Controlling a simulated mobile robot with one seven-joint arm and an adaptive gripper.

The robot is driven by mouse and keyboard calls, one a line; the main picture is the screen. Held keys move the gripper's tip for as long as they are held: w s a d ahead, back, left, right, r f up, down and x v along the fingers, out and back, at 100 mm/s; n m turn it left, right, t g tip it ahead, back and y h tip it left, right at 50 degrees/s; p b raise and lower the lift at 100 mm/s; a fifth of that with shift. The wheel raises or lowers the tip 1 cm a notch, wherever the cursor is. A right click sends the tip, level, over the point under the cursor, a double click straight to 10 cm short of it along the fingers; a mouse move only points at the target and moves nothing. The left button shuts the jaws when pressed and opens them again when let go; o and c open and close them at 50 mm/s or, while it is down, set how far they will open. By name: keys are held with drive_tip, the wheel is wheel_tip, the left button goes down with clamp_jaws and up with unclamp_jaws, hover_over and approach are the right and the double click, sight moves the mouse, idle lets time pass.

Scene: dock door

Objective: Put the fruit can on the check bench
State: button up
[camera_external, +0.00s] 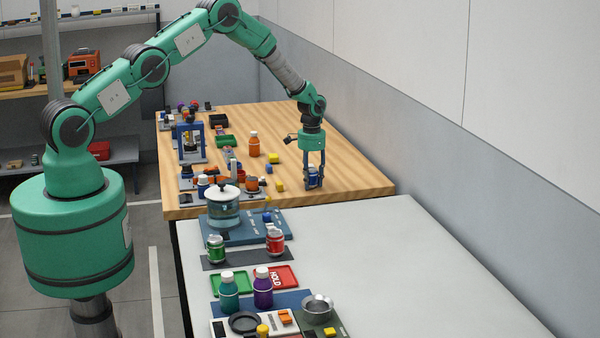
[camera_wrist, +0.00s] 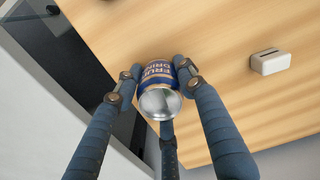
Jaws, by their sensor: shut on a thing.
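The fruit can (camera_external: 312,177) is blue with a silver end. In the wrist view the can (camera_wrist: 160,88) sits between my fingers, with lettering on its side and its silver end toward the camera. My gripper (camera_external: 314,182) points down and is shut on the can, over the front right part of the wooden table (camera_external: 350,178). I cannot tell whether the can touches the wood. A pale grey bench (camera_external: 400,270) stands in front of the wooden table; no label shows which of the two is the check bench.
The grey bench's left side holds a glass pot (camera_external: 223,212), green and red jars, a red HOLD tray (camera_external: 276,277), bottles and a metal pot (camera_external: 318,308). Its right side is clear. An orange bottle (camera_external: 254,145) and yellow blocks stand left of my gripper. A wall runs along the right.

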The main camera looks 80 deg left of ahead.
sight(312, 168)
drive_tip(key=shift+r, duration=0.15)
drive_tip(key=shift+w+r, duration=0.1)
drive_tip(key=shift+r, duration=0.6)
wheel_tip(312, 168, up, 2)
drive_tip(key=s+d, duration=0.2)
drive_tip(key=s, duration=0.3)
drive_tip(key=s+d+r, duration=0.1)
drive_tip(key=s+d, duration=0.1)
drive_tip(key=s, duration=0.3)
drive_tip(key=s+d+b, duration=0.1)
drive_tip(key=s+d, duration=0.1)
drive_tip(key=s, duration=0.2)
drive_tip(key=shift+s+d+r, duration=0.15)
drive_tip(key=shift+s+d, duration=0.15)
drive_tip(key=shift+s, duration=0.1)
drive_tip(key=shift+w+d, duration=0.1)
